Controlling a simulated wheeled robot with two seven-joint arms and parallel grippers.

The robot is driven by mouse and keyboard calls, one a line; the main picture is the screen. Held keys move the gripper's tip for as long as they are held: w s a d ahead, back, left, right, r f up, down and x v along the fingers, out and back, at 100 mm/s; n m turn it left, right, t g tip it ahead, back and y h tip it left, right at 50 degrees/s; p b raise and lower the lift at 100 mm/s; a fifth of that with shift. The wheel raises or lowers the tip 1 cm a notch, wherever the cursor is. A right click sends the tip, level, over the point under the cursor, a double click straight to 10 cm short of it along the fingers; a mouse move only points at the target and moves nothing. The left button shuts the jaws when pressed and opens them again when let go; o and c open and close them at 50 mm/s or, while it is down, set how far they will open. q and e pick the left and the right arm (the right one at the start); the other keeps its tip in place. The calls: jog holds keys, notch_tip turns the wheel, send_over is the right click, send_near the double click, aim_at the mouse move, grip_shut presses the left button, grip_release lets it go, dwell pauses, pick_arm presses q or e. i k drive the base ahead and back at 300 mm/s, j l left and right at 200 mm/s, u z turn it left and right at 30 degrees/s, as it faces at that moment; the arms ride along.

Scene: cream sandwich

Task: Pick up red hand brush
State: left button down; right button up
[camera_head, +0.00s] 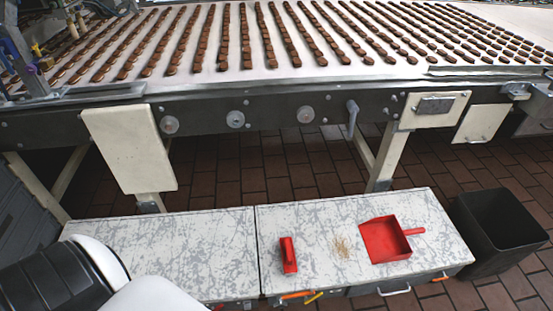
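The red hand brush (288,255) lies on the grey-and-white marbled top of the low cabinet (320,215), left of its middle and near the front edge. It stands apart from everything else, with its long side pointing roughly away from me. A red dustpan (386,240) lies to its right on the same top, its handle pointing right. A small patch of tan crumbs (342,247) lies between the two. Neither of my grippers shows in the head view.
Behind the cabinet runs a conveyor (215,80) with rows of brown biscuits. A black bin (498,235) stands right of the cabinet. Orange and yellow handles (300,295) show at the cabinet's front. The left cabinet top (180,245) is clear where visible. A white and black shape covers the lower left.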

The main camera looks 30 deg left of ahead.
aim_at(289, 259)
jog(key=u, duration=0.95)
jog(key=k+j, duration=0.15)
jog(key=k, duration=0.2)
jog(key=k+j, duration=0.15)
jog(key=k, duration=0.2)
